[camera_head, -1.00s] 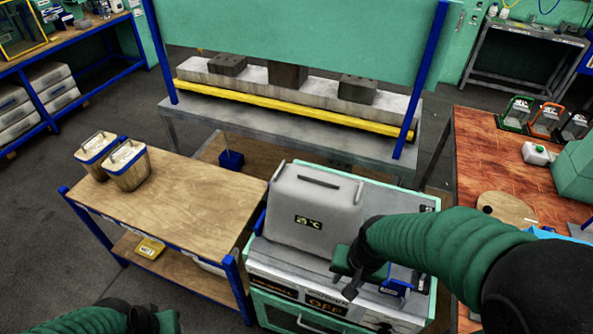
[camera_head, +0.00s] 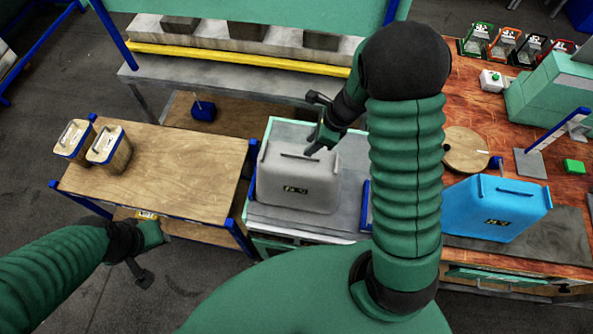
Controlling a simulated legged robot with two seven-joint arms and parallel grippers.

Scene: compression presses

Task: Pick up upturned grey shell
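The grey shell (camera_head: 292,185) is a boxy cover with a bar handle on its top face. It sits on a grey-topped machine (camera_head: 268,218) in the middle of the head view. My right gripper (camera_head: 317,145) hangs just above the back right of the shell, close to the handle's right end. I cannot tell whether it touches the handle or how far its fingers are apart. My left gripper (camera_head: 146,257) is low at the left, in front of the wooden table and away from the shell. Its finger opening is unclear.
A wooden table (camera_head: 190,180) at the left bears two small containers (camera_head: 110,147). A blue shell (camera_head: 497,207) stands on the red-brown bench (camera_head: 480,140) at the right. A large press (camera_head: 240,75) with a yellow bar stands behind. My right arm covers the machine's right side.

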